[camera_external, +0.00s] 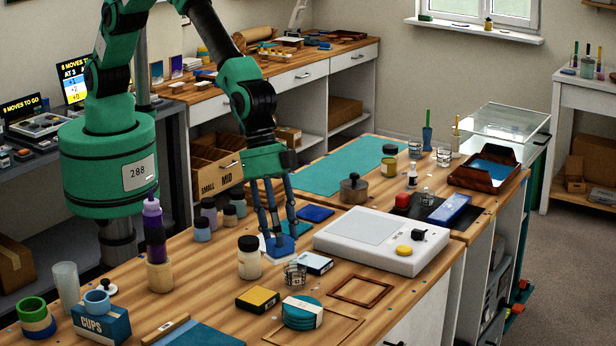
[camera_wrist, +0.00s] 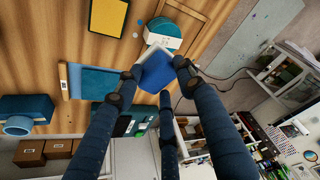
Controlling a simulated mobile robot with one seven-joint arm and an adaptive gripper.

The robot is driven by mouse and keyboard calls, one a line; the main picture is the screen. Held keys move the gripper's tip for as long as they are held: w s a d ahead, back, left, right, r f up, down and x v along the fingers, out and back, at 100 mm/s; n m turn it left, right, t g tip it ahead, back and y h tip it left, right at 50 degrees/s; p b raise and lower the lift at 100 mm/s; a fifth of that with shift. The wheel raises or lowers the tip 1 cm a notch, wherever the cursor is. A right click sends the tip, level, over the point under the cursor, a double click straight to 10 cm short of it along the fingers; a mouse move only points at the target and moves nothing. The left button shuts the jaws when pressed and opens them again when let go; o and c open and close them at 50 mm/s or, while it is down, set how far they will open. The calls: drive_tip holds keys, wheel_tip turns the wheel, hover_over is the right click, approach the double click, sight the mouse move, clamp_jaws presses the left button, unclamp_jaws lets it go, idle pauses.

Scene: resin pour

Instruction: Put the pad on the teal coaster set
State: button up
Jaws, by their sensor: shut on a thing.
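My gripper (camera_external: 281,234) is shut on a blue pad (camera_wrist: 158,73), with its fingers around the edges in the wrist view. In the external view the held pad (camera_external: 281,246) shows at the fingertips, partly hidden by them. I cannot tell its exact height above the table. The teal coaster set (camera_external: 303,314) is a round stack with a pale band, on the wooden table in front of the gripper.
A wire-wrapped glass (camera_external: 295,274), a small white-and-blue box (camera_external: 314,263) and a yellow-topped black box (camera_external: 257,299) stand near the coasters. A cream jar (camera_external: 249,260) is left of the gripper. A white scale-like device (camera_external: 372,240) is at right. An empty wooden frame (camera_external: 361,291) lies right of the coasters.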

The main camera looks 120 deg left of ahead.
sight(288, 254)
drive_tip(key=shift+w+r+p, duration=0.15)
drive_tip(key=shift+w+p, duration=0.15)
drive_tip(key=shift+w, duration=1)
drive_tip(key=shift+f, duration=3.1)
drive_tip(key=shift+f, duration=1.9)
drive_tip(key=shift+f, duration=0.15)
drive_tip(key=shift+c, duration=0.2)
drive_tip(key=o, duration=1.2)
drive_tip(key=shift+c, duration=0.2)
